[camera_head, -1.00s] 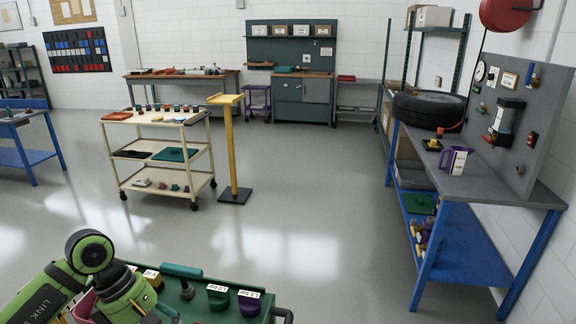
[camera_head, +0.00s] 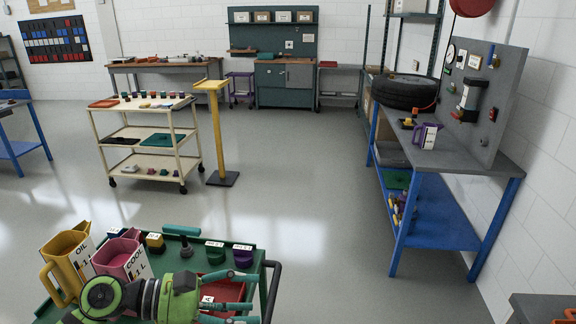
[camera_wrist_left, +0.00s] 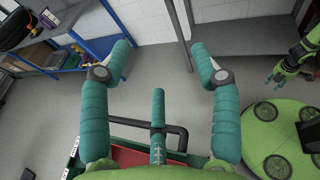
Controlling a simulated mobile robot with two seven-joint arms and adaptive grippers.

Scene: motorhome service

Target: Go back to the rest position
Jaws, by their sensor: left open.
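My left gripper (camera_head: 255,298) is over the right part of the green trolley in the head view, its teal fingers pointing right. The left wrist view shows the gripper (camera_wrist_left: 160,50) with its two long fingers wide apart and nothing between them; a third teal finger stands lower in the middle. A green arm with teal fingertips at the right edge of that view looks like my right gripper (camera_wrist_left: 278,72); it is small, and its opening is unclear. The right gripper is outside the head view.
The green trolley (camera_head: 262,262) carries a yellow oil jug (camera_head: 66,262), a pink coolant jug (camera_head: 122,258), several caps and a red tray (camera_head: 226,290). A blue-legged bench (camera_head: 460,160) stands at right, a cream cart (camera_head: 150,145) further back. The floor between is clear.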

